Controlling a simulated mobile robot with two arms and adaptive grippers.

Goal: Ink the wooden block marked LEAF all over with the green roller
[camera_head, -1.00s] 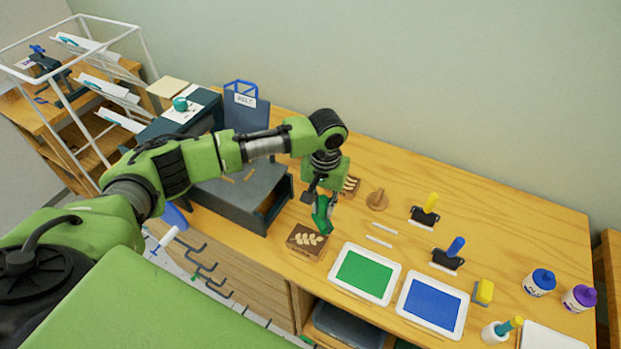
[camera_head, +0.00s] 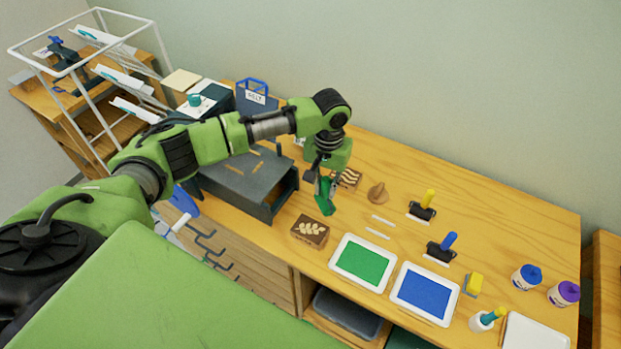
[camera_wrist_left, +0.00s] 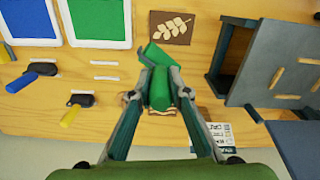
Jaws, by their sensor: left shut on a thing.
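The leaf block (camera_head: 310,231) lies flat near the table's front edge, left of the green ink tray (camera_head: 363,262). Its top is brown with a pale leaf shape, and I see no green on it. The block also shows in the left wrist view (camera_wrist_left: 172,29). My left gripper (camera_head: 322,178) is shut on the green roller (camera_head: 327,200), behind and slightly right of the block, apparently above the table. In the left wrist view, the roller's green handle (camera_wrist_left: 159,92) is between the fingers, and its green head points toward the block. My right gripper is not in view.
A blue ink tray (camera_head: 427,293) is right of the green one. Yellow-handled (camera_head: 422,208) and blue-handled (camera_head: 442,248) rollers stand behind. A wavy-patterned block (camera_head: 349,178) and a wooden knob (camera_head: 377,193) lie beyond my gripper.

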